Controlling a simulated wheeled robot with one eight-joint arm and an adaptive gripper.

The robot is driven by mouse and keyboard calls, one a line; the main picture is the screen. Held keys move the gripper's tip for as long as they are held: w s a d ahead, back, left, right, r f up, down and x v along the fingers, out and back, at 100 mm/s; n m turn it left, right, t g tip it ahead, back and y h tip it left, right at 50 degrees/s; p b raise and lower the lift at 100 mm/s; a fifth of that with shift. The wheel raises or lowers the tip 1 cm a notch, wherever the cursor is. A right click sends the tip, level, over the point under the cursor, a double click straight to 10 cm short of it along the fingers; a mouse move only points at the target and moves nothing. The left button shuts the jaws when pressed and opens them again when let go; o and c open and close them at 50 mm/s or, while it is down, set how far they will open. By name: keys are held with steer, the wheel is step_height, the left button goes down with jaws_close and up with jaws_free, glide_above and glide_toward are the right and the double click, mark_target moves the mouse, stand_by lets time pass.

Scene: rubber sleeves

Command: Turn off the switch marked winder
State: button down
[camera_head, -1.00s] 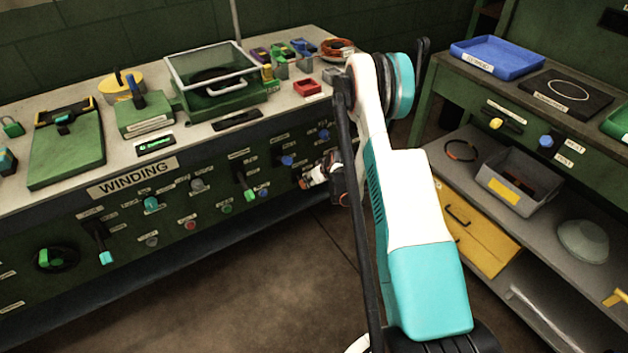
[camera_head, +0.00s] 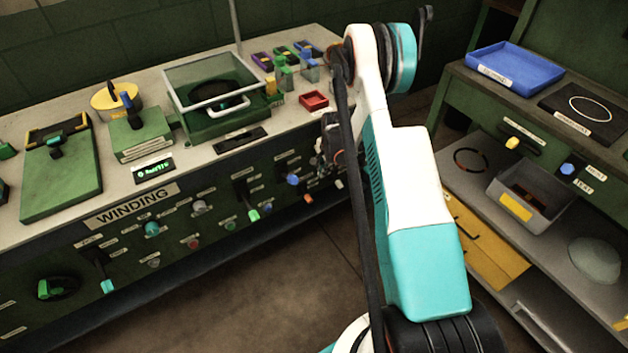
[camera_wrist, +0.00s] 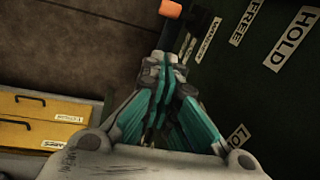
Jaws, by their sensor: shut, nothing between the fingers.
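The green panel marked WINDING (camera_head: 130,206) carries several small knobs and levers with labels. In the wrist view an orange-tipped lever (camera_wrist: 170,9) stands out from the panel, just beyond my fingertips. An orange tip (camera_head: 308,198) also shows low on the panel in the head view. My gripper (camera_wrist: 167,58) is shut and empty, its teal fingers together, pointing toward the lever; I cannot tell whether they touch it. In the head view my gripper (camera_head: 328,145) is partly hidden by my arm.
Labels FREE (camera_wrist: 250,22) and HOLD (camera_wrist: 293,35) show on the panel in the wrist view. A blue knob (camera_head: 292,180) is left of my gripper. A green machine with a clear lid (camera_head: 210,80) stands on the bench. A shelf with a grey bin (camera_head: 535,190) is at right.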

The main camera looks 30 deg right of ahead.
mark_target(306, 196)
step_height(306, 196, down, 12)
steer(key=w+a+m+b, duration=0.1)
steer(key=w+a+b, duration=0.1)
steer(key=b, duration=0.3)
steer(key=shift+a, duration=0.25)
steer(key=shift+s+a+f, duration=0.15)
steer(key=shift+s+f, duration=0.05)
steer(key=shift+f, duration=0.3)
steer(key=shift+s+a+f, duration=0.15)
steer(key=shift+f, duration=0.35)
steer(key=shift+b, duration=0.3)
steer(key=shift+r, duration=0.1)
